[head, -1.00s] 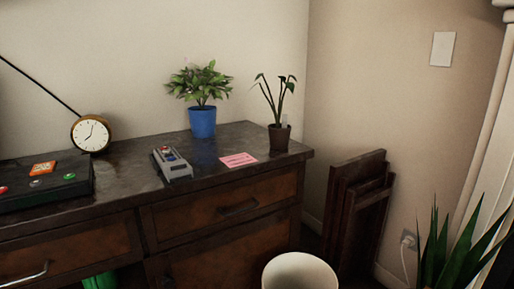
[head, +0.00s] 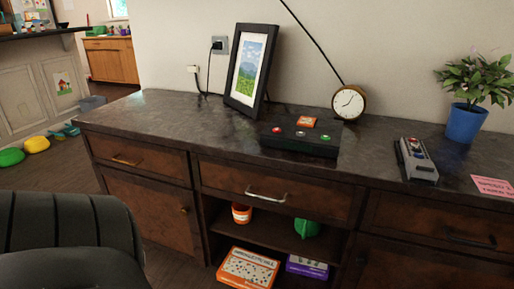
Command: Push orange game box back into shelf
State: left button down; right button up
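The orange game box (head: 248,268) lies flat in the lower open compartment of the dark wooden cabinet, at the bottom of the head view. It has a white, patterned top, and its front end seems to stick out toward me. Its lowest part is close to the picture's bottom edge. A purple game box (head: 307,267) lies to its right in the same compartment. The shelf board (head: 270,232) above them holds an orange-and-white container (head: 241,213) and a green object (head: 307,229). Neither of my grippers shows in the head view.
A black chair back (head: 65,240) fills the lower left. On the cabinet top stand a picture frame (head: 252,68), a black button box (head: 300,138), a clock (head: 348,103), a grey device (head: 416,160) and a blue-potted plant (head: 466,120). Yellow (head: 37,145) and green (head: 11,157) objects lie on the floor.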

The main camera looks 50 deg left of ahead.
aim_at(242, 269)
jog(key=u, duration=1.65)
jog(key=i+j, duration=0.1)
jog(key=j, duration=0.15)
jog(key=i+j, duration=0.15)
